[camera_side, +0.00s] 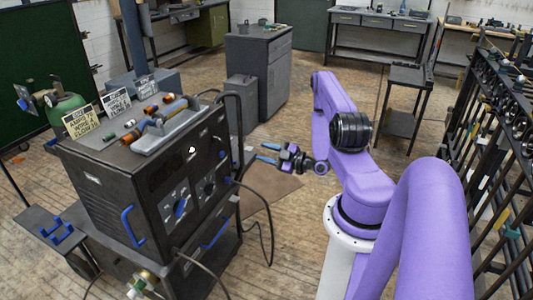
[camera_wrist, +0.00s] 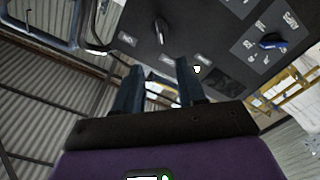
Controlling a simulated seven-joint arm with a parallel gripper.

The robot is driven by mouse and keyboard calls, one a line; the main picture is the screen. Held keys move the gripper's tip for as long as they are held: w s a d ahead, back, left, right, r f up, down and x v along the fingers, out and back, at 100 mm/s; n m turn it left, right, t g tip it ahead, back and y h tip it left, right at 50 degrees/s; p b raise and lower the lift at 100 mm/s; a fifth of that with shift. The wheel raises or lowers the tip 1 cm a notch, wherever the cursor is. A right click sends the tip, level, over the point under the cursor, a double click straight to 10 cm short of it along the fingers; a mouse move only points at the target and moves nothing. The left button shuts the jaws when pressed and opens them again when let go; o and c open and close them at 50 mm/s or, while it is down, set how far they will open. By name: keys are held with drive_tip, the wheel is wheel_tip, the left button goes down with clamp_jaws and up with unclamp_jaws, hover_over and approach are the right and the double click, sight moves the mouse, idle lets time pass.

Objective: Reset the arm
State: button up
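My purple arm reaches over the floor to the right of a dark machine cabinet (camera_side: 110,185). My gripper (camera_side: 268,153) points left toward the cabinet's front panel, with a gap of open air between them. Its two blue-grey fingers are apart and nothing shows between them. In the wrist view the gripper (camera_wrist: 158,78) also has its fingers spread and empty. The dark panel fills the top of that view, with a blue knob (camera_wrist: 272,41) on it.
Cables (camera_side: 262,215) hang in front of the cabinet. A grey cabinet (camera_side: 262,70) stands behind. A dark rack (camera_side: 500,150) lines the right side. Wooden floor (camera_side: 290,230) is open around the gripper.

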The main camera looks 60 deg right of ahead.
drive_tip(key=w+a+n+g+y, duration=0.5)
drive_tip(key=w+a+g, duration=0.3)
drive_tip(key=w+a, duration=0.25)
drive_tip(key=s+a+r+g+h, duration=0.15)
drive_tip(key=a+r+g, duration=0.4)
drive_tip(key=a, duration=0.75)
drive_tip(key=s+a+r+g+h, duration=0.1)
drive_tip(key=s+a+r, duration=0.4)
drive_tip(key=s, duration=0.2)
drive_tip(key=s+a+r+h, duration=0.1)
drive_tip(key=s+a+r, duration=0.3)
drive_tip(key=s+r, duration=0.15)
drive_tip(key=s+r+g+h, duration=0.1)
drive_tip(key=s+r+g, duration=0.2)
drive_tip(key=s, duration=1.2)
drive_tip(key=shift+s+r+m, duration=0.15)
drive_tip(key=shift+r+m, duration=0.15)
drive_tip(key=shift+r, duration=0.05)
